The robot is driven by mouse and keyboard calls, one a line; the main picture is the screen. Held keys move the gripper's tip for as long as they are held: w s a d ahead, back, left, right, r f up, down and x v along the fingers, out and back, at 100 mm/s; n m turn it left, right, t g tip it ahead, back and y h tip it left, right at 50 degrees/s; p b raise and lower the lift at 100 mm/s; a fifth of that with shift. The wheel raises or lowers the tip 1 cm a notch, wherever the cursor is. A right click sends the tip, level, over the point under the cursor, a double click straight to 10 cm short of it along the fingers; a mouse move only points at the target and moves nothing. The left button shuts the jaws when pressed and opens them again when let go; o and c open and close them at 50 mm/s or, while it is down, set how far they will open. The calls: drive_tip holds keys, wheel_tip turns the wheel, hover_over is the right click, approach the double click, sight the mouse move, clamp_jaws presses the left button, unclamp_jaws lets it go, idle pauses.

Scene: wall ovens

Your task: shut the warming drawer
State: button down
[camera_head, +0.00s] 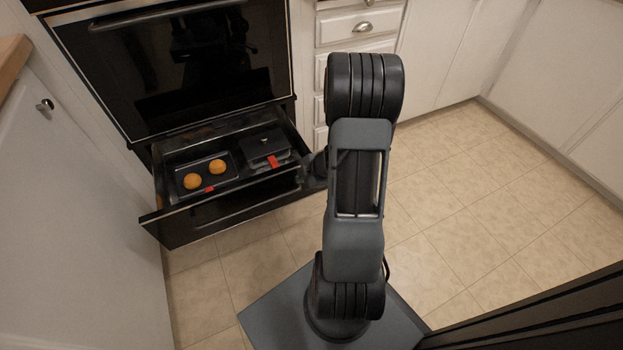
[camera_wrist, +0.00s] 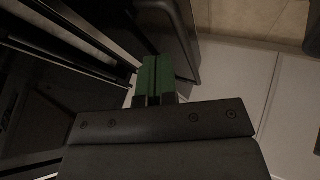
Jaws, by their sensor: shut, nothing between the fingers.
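The warming drawer (camera_head: 222,212) is pulled open below the black wall oven in the head view. Its dark front stands out from the cabinet, towards the bottom of the picture. Inside are a dark tray (camera_head: 218,168) with two orange-brown round items and a dark lidded box (camera_head: 263,148), each with a red patch. My gripper (camera_wrist: 153,82) shows green fingertips pressed together, with nothing between them, in the wrist view. In the head view my wrist end is a dark shape by the drawer's right end, mostly hidden behind my arm; I cannot tell whether it touches the drawer.
The black oven (camera_head: 190,65) is closed above the drawer. White drawers (camera_head: 357,28) with metal pulls stand just right of it, and a white cabinet (camera_head: 70,200) stands close on the left. The tiled floor (camera_head: 465,190) to the right is clear.

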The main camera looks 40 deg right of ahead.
sight(290, 174)
drive_tip(key=shift+w+d+f+b, duration=0.15)
drive_tip(key=shift+w, duration=0.95)
drive_tip(key=shift+w+d+f+b, duration=0.1)
drive_tip(key=shift+w+d+b, duration=0.05)
drive_tip(key=shift+w, duration=0.9)
